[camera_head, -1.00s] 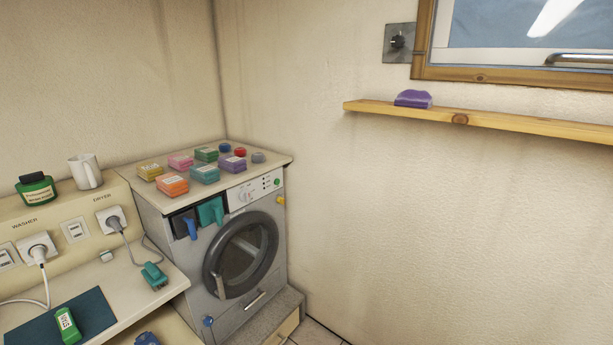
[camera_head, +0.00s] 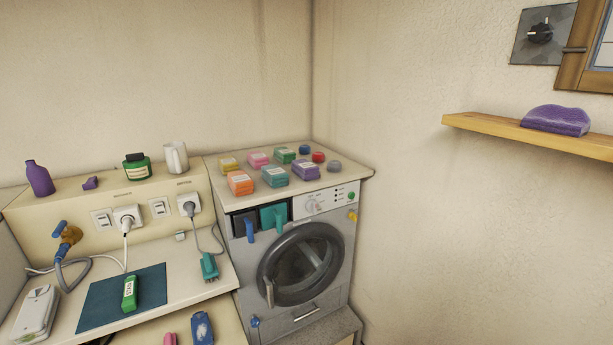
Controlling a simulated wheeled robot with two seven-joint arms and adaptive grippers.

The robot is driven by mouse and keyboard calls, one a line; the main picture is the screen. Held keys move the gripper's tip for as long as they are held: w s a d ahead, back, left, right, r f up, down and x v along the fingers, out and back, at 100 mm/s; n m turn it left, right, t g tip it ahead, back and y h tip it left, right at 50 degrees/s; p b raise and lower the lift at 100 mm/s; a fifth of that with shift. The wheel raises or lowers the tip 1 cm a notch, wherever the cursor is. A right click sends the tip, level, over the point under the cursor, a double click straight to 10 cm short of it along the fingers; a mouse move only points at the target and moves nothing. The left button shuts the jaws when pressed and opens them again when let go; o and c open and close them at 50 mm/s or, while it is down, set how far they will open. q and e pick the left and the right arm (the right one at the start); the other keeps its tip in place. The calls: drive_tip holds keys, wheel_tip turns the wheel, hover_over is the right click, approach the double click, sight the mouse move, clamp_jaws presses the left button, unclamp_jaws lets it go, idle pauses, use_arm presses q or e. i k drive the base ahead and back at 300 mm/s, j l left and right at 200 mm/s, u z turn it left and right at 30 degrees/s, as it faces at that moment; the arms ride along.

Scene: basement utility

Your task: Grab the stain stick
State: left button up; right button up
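The stain stick looks to be the small green stick with a white label (camera_head: 130,292), whose lettering is only partly readable. It lies on a dark teal mat (camera_head: 95,312) on the counter at the lower left, beside the washing machine. Neither of my grippers shows in the head view.
The washing machine (camera_head: 335,225) stands right of the counter, with several coloured boxes on top. A teal brush (camera_head: 209,266) lies at the counter's right edge, and a white device (camera_head: 38,312) at its left. A ledge (camera_head: 70,198) behind holds bottles and a mug (camera_head: 175,157). A wooden shelf (camera_head: 480,125) juts from the right wall.

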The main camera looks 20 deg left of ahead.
sight(131, 291)
drive_tip(key=i+l+u, duration=0.15)
drive_tip(key=u, duration=0.3)
drive_tip(key=i+l+u, duration=0.1)
drive_tip(key=l+u, duration=0.3)
drive_tip(key=i+l+u, duration=0.1)
drive_tip(key=l+u, duration=0.7)
drive_tip(key=l, duration=0.15)
drive_tip(key=i, duration=0.05)
